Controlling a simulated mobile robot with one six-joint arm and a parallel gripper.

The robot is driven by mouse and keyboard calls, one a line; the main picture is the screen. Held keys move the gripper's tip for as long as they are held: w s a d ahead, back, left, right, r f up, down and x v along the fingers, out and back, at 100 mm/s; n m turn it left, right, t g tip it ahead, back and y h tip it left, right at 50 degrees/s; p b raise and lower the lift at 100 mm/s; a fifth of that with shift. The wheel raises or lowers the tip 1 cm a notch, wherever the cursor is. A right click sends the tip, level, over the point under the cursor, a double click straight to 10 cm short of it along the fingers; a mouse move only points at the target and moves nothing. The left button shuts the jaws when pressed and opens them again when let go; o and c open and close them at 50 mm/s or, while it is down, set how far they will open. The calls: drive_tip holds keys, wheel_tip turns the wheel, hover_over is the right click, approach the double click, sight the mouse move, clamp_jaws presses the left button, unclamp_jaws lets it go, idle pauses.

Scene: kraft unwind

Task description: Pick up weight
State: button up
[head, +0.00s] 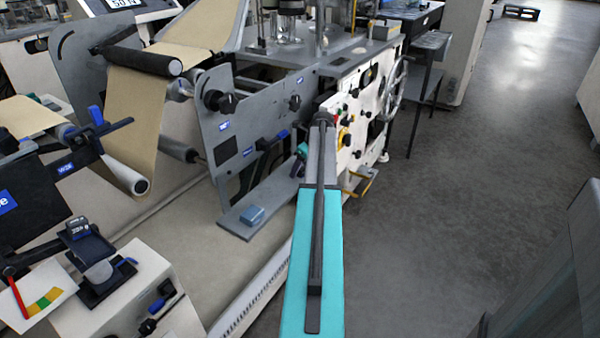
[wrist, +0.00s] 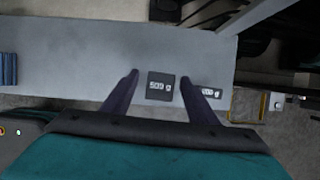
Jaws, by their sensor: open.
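A dark square weight marked "500 g" (wrist: 161,87) lies on the grey shelf (wrist: 60,45) in the wrist view. My gripper (wrist: 159,77) is open, with one finger on each side of this weight and a small gap showing on both sides. A second, smaller dark weight (wrist: 209,92) lies just right of the right finger; its label ends in "00 g" and its first digit is unclear. In the head view the shelf (head: 238,222) shows beside the machine, but my own arm hides the weights.
The machine's white panel (head: 355,120) with knobs stands just beyond my arm. Open floor (head: 440,200) lies to the right.

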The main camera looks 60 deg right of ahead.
clamp_jaws()
idle(0.3)
drive_tip(key=shift+r, duration=0.1)
drive_tip(key=shift+r, duration=1.65)
drive_tip(key=s+a+r+p, duration=0.1)
drive_tip(key=s+a, duration=0.8)
drive_tip(key=s, duration=0.4)
drive_tip(key=shift+r, duration=0.25)
drive_tip(key=shift+s, duration=0.1)
